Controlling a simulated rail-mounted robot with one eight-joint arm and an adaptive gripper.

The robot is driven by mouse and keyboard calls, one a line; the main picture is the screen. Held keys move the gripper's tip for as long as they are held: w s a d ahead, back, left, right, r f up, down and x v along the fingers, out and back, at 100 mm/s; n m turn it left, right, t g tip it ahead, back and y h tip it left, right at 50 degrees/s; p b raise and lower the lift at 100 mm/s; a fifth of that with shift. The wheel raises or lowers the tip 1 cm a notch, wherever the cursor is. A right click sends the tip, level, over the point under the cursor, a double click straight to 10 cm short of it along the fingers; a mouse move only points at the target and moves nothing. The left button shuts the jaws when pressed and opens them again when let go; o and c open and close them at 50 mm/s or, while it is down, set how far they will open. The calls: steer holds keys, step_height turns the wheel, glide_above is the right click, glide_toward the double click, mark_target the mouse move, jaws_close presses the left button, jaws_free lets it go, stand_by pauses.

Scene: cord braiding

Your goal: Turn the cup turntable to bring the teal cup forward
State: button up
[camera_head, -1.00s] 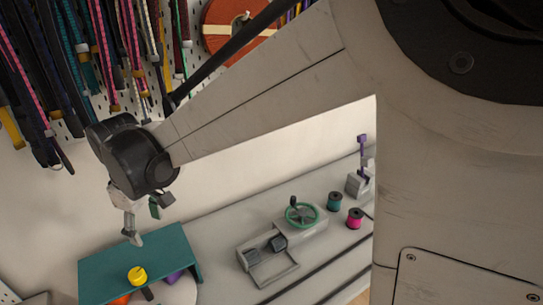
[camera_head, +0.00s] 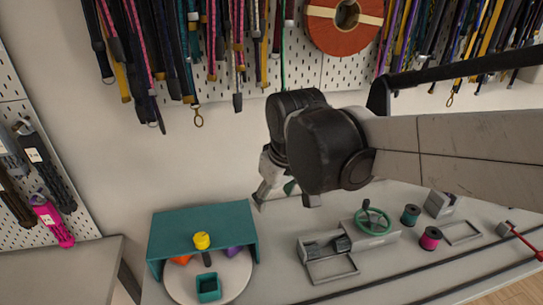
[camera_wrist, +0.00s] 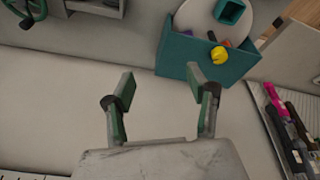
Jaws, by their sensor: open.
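The cup turntable (camera_head: 239,278) is a pale round disc partly under a teal hood (camera_head: 165,228). The teal cup (camera_head: 208,290), square and open-topped, stands at the disc's front, outside the hood. An orange cup (camera_head: 180,260) and a purple cup (camera_head: 234,251) sit farther back, partly hidden by the hood. A yellow knob (camera_head: 201,240) on a dark stem shows at the hood's front edge. My gripper (camera_wrist: 160,78) is open and empty, above the bench. In the head view it is right of the hood, apart from it. The wrist view also shows the turntable (camera_wrist: 262,14).
Cords hang on the pegboard behind. A side panel with handled tools (camera_head: 45,210) is at left. Bench between hood and fixture is clear.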

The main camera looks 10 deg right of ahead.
steer(key=shift+m+t, duration=0.5)
steer(key=shift+m, duration=0.2)
steer(key=shift+s+d+f+b, duration=0.1)
steer(key=shift+s+d+b, duration=0.1)
steer(key=shift+s+d, duration=0.35)
steer(key=shift+s+d+b, duration=0.15)
steer(key=shift+s+d, duration=0.1)
steer(key=shift+d, duration=0.45)
steer(key=shift+s+d+f+b, duration=0.1)
steer(key=shift+s+d+b, duration=0.1)
steer(key=shift+s+d, duration=0.35)
steer(key=shift+w+d, duration=0.1)
steer(key=shift+d, duration=0.05)
steer(key=s+d+f+m+t+h+b, duration=0.1)
steer(key=s+d+m, duration=0.3)
steer(key=s+d, duration=0.4)
steer(key=shift+s+d+f+m+t, duration=0.3)
steer(key=shift+d+f+t, duration=0.3)
steer(key=shift+f+t, duration=0.25)
steer(key=shift+r, duration=0.1)
